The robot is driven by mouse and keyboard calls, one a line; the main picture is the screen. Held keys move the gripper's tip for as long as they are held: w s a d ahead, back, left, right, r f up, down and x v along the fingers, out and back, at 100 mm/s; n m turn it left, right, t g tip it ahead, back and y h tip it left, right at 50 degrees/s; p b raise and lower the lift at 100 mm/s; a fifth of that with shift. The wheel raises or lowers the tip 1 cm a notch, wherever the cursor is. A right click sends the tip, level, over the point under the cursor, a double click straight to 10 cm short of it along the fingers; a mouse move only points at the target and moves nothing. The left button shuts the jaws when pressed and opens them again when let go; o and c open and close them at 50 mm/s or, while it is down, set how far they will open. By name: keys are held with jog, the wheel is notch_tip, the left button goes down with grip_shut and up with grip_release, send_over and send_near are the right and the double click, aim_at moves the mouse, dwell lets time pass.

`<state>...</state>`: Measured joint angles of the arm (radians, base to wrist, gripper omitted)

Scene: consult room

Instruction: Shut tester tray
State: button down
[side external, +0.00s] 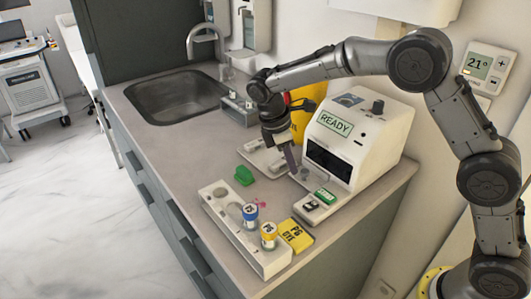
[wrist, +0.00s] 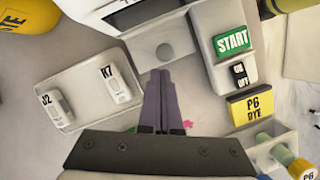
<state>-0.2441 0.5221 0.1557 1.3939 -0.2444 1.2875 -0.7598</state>
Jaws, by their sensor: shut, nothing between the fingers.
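The white tester (side external: 350,145) stands at the right of the counter, its screen reading READY above a dark window. A pale piece with a round grey spot juts from the tester's foot below the window; it seems to be the tester tray (side external: 303,176). The spot also shows in the wrist view, on the tray (wrist: 166,49). My gripper (side external: 291,166) is shut and empty, pointing down in front of the tester. In the wrist view its fingertips (wrist: 159,75) lie just short of the spot. I cannot tell whether they touch the tray.
A white tray with cartridges J2 and K7 (wrist: 92,90) lies left of my fingers. The START button (wrist: 231,40), a switch (wrist: 239,74) and the yellow dye box (wrist: 250,107) are to the right. A vial rack (side external: 235,222) and green piece (side external: 243,175) stand nearer the counter's front.

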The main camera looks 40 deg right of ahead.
jog(key=a, duration=0.1)
jog(key=w+a, duration=0.1)
jog(key=a+r, duration=0.1)
jog(key=shift+w, duration=0.3)
notch_tip(320, 180, up, 13)
jog(key=s+d+r+m+t+y, duration=0.1)
jog(key=s+d+r+m+t, duration=0.1)
jog(key=s+d+r, duration=0.45)
jog(key=s+d+r+m+t+y, duration=0.15)
jog(key=s+r, duration=0.25)
jog(key=s, duration=0.5)
jog(key=s+d+f+m+t, duration=0.2)
jog(key=s+f+m, duration=0.25)
jog(key=s, duration=0.65)
jog(key=s+a+f+m+t, duration=0.1)
jog(key=s+f+m, duration=0.3)
jog(key=f, duration=0.5)
jog(key=shift+m+t+y, duration=0.3)
jog(key=shift+t+y, duration=0.05)
